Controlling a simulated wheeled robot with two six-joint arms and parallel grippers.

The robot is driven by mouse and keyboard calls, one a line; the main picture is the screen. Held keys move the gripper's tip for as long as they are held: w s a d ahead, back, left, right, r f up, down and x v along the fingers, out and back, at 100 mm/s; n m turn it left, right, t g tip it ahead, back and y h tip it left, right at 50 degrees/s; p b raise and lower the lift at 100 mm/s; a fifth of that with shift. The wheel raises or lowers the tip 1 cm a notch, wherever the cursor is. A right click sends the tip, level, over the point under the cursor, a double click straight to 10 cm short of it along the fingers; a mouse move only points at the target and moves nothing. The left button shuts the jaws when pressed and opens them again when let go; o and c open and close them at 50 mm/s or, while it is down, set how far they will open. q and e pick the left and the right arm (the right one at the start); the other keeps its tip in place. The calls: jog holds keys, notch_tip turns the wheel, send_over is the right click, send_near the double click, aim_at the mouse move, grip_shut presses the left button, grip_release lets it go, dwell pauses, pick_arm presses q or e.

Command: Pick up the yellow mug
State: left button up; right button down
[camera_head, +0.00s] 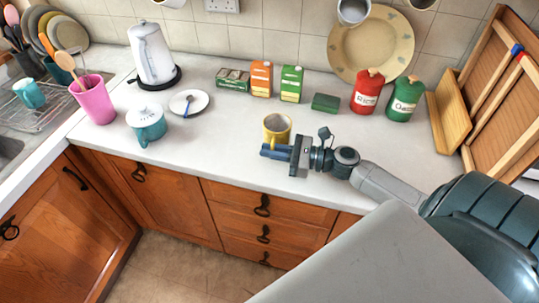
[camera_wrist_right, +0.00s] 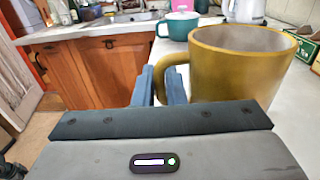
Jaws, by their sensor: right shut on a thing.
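The yellow mug (camera_head: 277,124) is upright near the front edge of the counter in the head view. It fills the right of the right wrist view (camera_wrist_right: 236,70), its handle (camera_wrist_right: 160,76) pointing left. My right gripper (camera_head: 268,151) is at the mug's near side. Its blue fingers (camera_wrist_right: 161,88) are shut on the mug's handle. The mug's base is hidden, so I cannot tell whether it touches the counter. My left gripper is not in view.
The counter (camera_head: 225,125) is clear left of the mug. A teal pot (camera_head: 148,125) and a white plate (camera_head: 188,103) stand farther left. Boxes (camera_head: 291,83), a red canister (camera_head: 367,92) and a green canister (camera_head: 404,99) stand behind. Wooden boards (camera_head: 447,113) lean at right.

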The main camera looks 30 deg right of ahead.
jog(key=s, duration=0.4)
jog(key=shift+s+d+r, duration=0.2)
jog(key=shift+s+d, duration=0.1)
jog(key=shift+d, duration=0.1)
jog(key=s+d+r+p, duration=0.1)
jog(key=s+d+p, duration=0.1)
jog(key=s+p, duration=0.8)
jog(key=shift+s+p, duration=0.15)
jog(key=shift+p, duration=0.25)
jog(key=shift+s, duration=0.15)
dwell(1.5)
